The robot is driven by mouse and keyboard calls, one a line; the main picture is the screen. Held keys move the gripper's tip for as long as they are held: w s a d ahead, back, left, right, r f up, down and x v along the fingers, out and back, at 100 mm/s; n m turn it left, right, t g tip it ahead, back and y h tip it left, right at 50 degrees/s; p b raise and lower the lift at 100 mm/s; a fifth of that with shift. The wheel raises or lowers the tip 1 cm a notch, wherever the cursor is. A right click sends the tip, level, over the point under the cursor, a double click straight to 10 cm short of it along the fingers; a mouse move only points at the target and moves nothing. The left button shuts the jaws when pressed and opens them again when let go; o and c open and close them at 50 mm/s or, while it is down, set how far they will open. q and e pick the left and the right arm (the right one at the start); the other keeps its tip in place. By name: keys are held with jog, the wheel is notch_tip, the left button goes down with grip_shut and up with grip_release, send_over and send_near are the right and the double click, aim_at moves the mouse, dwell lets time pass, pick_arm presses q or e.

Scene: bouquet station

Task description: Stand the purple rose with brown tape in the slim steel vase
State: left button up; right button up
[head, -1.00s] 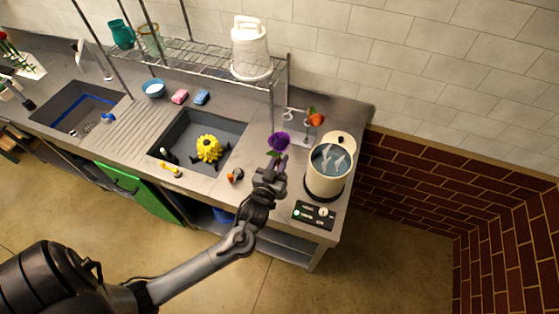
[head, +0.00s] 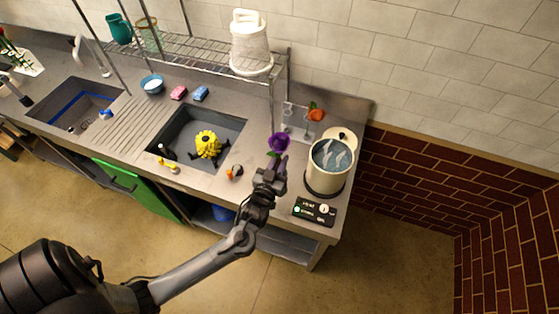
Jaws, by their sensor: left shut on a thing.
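My left gripper (head: 271,173) is shut on the stem of the purple rose (head: 278,141), held above the counter's right part. The rose's head points up and away from the gripper, toward the back wall. The brown tape cannot be made out at this size. Slim upright vessels (head: 287,110) stand behind the rose near the back wall; I cannot tell which is the slim steel vase. An orange-red flower (head: 316,114) stands beside them. My right gripper is not in view.
A cream pot (head: 328,172) of water stands close right of the gripper, with a black control panel (head: 314,211) in front. A sink (head: 226,128) holding a yellow flower (head: 208,145) is to the left. A wire shelf (head: 200,50) with a white container (head: 250,40) overhangs behind.

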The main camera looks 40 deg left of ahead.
pick_arm(q)
jog(key=o, duration=1.5)
jog(key=shift+s+d, duration=0.1)
jog(key=shift+s, duration=0.1)
jog(key=shift+p+v, duration=0.7)
jog(key=shift+v, duration=0.5)
jog(key=shift+p+v, duration=0.5)
jog(key=shift+v, duration=0.6)
jog(key=shift+s, duration=0.15)
